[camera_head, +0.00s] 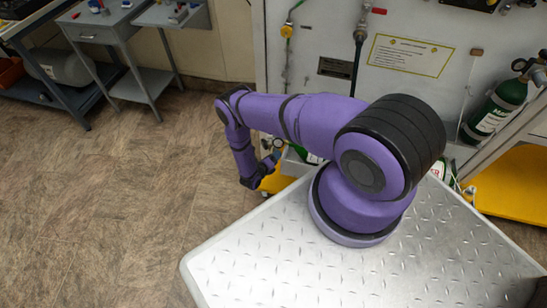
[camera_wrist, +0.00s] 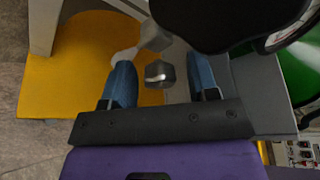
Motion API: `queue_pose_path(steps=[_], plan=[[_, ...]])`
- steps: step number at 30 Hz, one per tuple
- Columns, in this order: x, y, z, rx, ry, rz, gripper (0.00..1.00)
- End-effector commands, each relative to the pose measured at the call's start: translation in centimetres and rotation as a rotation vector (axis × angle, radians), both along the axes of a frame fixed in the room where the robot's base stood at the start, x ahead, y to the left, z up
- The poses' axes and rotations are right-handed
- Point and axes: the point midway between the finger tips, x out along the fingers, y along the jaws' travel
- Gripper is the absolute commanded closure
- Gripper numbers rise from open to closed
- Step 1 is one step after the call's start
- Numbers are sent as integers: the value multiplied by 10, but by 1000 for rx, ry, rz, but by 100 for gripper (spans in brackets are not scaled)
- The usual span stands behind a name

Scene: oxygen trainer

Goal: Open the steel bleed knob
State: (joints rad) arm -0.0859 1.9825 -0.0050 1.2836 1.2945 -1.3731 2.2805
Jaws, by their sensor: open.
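In the wrist view, a small dark steel knob (camera_wrist: 159,74) with a bright edge shows between the two blue fingers of my gripper (camera_wrist: 160,66). The fingers are apart, with a gap visible on each side of the knob. A lighter grey metal piece (camera_wrist: 150,38) lies just above it, its lower end close to the left fingertip; I cannot tell whether they touch. In the head view my gripper (camera_head: 270,163) hangs low by the panel's foot, and the knob cannot be made out there.
A large black rounded part (camera_wrist: 225,18) sits close above the fingers in the wrist view. A green cylinder (camera_wrist: 300,75) is at right, a yellow platform (camera_wrist: 75,75) at left.

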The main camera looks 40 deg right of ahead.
Motion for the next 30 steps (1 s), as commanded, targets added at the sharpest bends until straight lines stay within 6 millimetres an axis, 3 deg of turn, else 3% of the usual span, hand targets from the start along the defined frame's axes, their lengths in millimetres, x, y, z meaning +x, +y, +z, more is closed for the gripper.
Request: queue_pose_path(steps=[5, 12, 20, 30], plan=[[0, 0, 0, 0, 0, 0, 46], [0, 0, 0, 0, 0, 0, 95], [0, 0, 0, -38, 44, 1, 95], [0, 0, 1, -211, 267, 2, 95]])
